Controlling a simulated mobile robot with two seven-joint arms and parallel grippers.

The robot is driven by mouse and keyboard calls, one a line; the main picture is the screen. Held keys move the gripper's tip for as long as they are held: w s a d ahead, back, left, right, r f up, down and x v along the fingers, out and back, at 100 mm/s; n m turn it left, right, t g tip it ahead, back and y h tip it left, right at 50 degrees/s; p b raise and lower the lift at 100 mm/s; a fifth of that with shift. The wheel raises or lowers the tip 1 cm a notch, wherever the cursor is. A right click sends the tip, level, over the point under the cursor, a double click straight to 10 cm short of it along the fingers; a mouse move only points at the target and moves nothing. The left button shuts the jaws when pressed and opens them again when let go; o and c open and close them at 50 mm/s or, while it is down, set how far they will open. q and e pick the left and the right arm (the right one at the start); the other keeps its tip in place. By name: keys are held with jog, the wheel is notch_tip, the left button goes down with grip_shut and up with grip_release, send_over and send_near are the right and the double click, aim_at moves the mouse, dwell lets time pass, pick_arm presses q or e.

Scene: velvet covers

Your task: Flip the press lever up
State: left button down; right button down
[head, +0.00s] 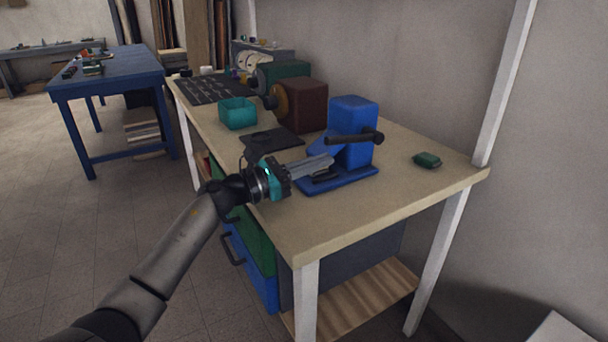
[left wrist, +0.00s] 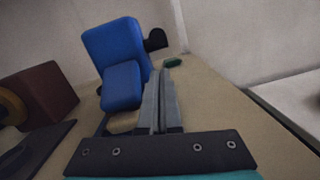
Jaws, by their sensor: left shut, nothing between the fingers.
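The blue press (head: 352,118) stands on the workbench, with a flat blue base (head: 350,180). Its black lever (head: 352,138) sticks out roughly level to the left from a round black hub at its right side. In the left wrist view the press (left wrist: 115,55) is ahead and left of the fingers, and a black part (left wrist: 156,40) shows at its right. My left gripper (head: 328,162) is shut and empty, its fingers over the press base and below the lever. It also shows in the left wrist view (left wrist: 158,80). Whether it touches the press I cannot tell. My right gripper is not in view.
A small green item (head: 427,160) lies right of the press. A brown machine (head: 303,104), a teal bin (head: 238,113) and a dark mat (head: 272,139) are behind and left. The workbench (head: 400,200) is bare toward its front right corner.

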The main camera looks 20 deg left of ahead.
aim_at(332, 142)
pick_arm(q)
jog(key=shift+d+r, duration=0.25)
jog(key=shift+r, duration=0.75)
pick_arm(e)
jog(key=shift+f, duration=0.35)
